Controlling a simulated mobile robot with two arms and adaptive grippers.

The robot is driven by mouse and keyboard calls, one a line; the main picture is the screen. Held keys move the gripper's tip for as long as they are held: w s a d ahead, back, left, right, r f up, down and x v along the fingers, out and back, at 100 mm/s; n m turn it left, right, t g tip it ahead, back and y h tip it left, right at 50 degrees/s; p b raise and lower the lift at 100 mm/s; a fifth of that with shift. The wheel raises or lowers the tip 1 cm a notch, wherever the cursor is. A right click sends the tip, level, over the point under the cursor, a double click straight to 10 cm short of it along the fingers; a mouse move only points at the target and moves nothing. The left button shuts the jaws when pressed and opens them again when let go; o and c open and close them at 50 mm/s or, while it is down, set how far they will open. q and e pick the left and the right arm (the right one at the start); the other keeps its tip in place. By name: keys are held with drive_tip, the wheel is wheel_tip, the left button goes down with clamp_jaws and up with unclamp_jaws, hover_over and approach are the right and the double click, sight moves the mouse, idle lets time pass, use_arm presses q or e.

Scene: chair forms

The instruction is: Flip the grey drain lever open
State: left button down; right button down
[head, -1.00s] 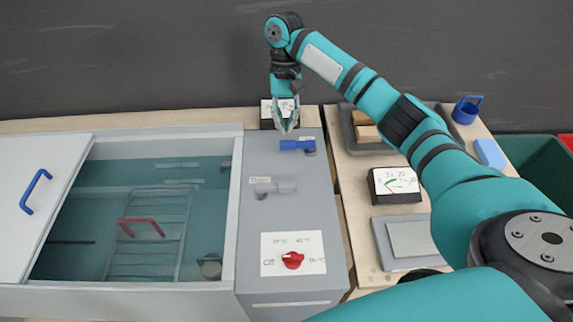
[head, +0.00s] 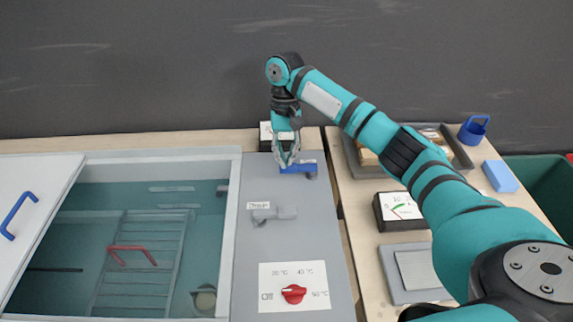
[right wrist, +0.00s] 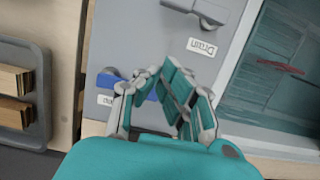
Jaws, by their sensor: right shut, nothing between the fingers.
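The grey drain lever (head: 275,213) lies sideways on the grey control panel, beside its "Drain" label (head: 259,205). In the right wrist view the lever (right wrist: 200,10) shows at the top edge, partly cut off. My right gripper (head: 287,162) is shut and empty. It points down at the panel's far end, in front of part of the blue lever (head: 303,168), beyond the drain lever and apart from it. Whether it touches the blue lever I cannot tell. The gripper's fingers (right wrist: 168,85) also show in the right wrist view. My left gripper is out of view.
A red knob (head: 293,294) sits at the panel's near end. Left is a water bath with a red-handled rack (head: 132,255) and a partly open lid (head: 30,225). Right are a gauge box (head: 398,211), a tray (head: 463,155) and a blue block (head: 499,176).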

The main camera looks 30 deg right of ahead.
sight(275, 213)
drive_tip(key=p+x, duration=0.1)
drive_tip(key=x, duration=0.6)
drive_tip(key=shift+s+f, duration=0.1)
drive_tip(key=shift+s, duration=0.05)
drive_tip(key=s+a+p, duration=0.1)
drive_tip(key=s, duration=0.1)
drive_tip(key=shift+s+a+f+p, duration=0.2)
drive_tip(key=shift+s+f+p, duration=0.05)
drive_tip(key=shift+p, duration=0.15)
drive_tip(key=shift+s+a, duration=0.25)
drive_tip(key=shift+s, duration=0.3)
drive_tip(key=shift+f, duration=0.1)
